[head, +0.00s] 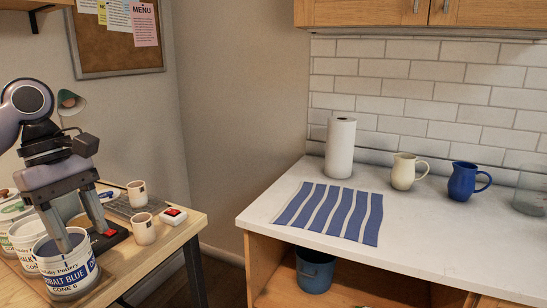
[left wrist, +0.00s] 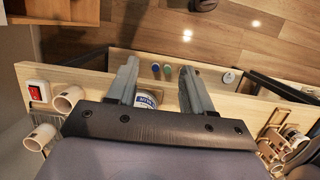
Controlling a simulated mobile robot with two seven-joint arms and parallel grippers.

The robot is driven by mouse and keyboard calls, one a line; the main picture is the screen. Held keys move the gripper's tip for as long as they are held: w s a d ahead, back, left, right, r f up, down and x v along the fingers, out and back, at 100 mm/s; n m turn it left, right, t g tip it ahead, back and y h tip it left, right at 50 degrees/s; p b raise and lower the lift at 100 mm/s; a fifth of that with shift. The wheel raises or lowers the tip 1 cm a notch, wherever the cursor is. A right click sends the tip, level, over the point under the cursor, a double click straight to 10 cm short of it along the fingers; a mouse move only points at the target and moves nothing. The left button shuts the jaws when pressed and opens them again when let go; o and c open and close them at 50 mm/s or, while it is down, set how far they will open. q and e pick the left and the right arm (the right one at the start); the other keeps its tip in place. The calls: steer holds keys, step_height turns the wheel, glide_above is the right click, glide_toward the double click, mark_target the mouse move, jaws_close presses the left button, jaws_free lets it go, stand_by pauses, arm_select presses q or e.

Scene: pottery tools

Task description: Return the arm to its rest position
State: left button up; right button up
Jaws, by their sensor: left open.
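My left gripper (head: 80,233) hangs fingers-down over the wooden table at the left of the head view. Its two fingers are spread apart. One fingertip overlaps the open top of the white jar labelled cobalt blue (head: 76,274); whether it is inside or in front I cannot tell. The left wrist view also shows the spread gripper (left wrist: 157,85), with nothing clasped between the fingers and part of a jar with a blue label (left wrist: 146,101) beyond them. My right gripper is not in view.
More white jars (head: 24,233) stand close beside. Two cups (head: 137,193) (head: 144,230) and a red switch (head: 173,215) are near the wooden table's right side. The white counter (head: 420,230) holds a striped cloth (head: 331,212), paper towel roll (head: 340,147), cream pitcher (head: 403,172) and blue pitcher (head: 462,181).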

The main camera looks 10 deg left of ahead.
arm_select(q)
steer(key=d+f+n+t+h, duration=0.1)
steer(key=d+f+n+h, duration=0.2)
steer(key=d+n+h, duration=0.45)
steer(key=w+d+f+n+t+h, duration=0.1)
steer(key=d+f+n+h, duration=0.3)
steer(key=d, duration=0.7)
steer(key=d+f+n+t+h, duration=0.1)
steer(key=d+f+n+h, duration=0.15)
steer(key=d+h, duration=0.55)
steer(key=w+a+f+n+t+y, duration=0.1)
steer(key=a+f+n+t+y, duration=0.2)
steer(key=f+n+t+y, duration=0.8)
steer(key=w+a+f+n+t+y, duration=0.1)
steer(key=a+f+n+t+y, duration=0.2)
steer(key=n, duration=1.4)
steer(key=s+a+f+n+g+y, duration=0.2)
steer(key=s+f+n, duration=0.4)
steer(key=f, duration=0.3)
steer(key=s+a+f+n+g+y, duration=0.2)
steer(key=s+f+n+g+y, duration=0.1)
steer(key=s+f+n, duration=0.4)
step_height(320, 180, down, 3)
steer(key=shift+s+a+r+g+y+b, duration=0.2)
steer(key=shift+s+a+g+y+b, duration=0.15)
steer(key=shift+s+y, duration=0.3)
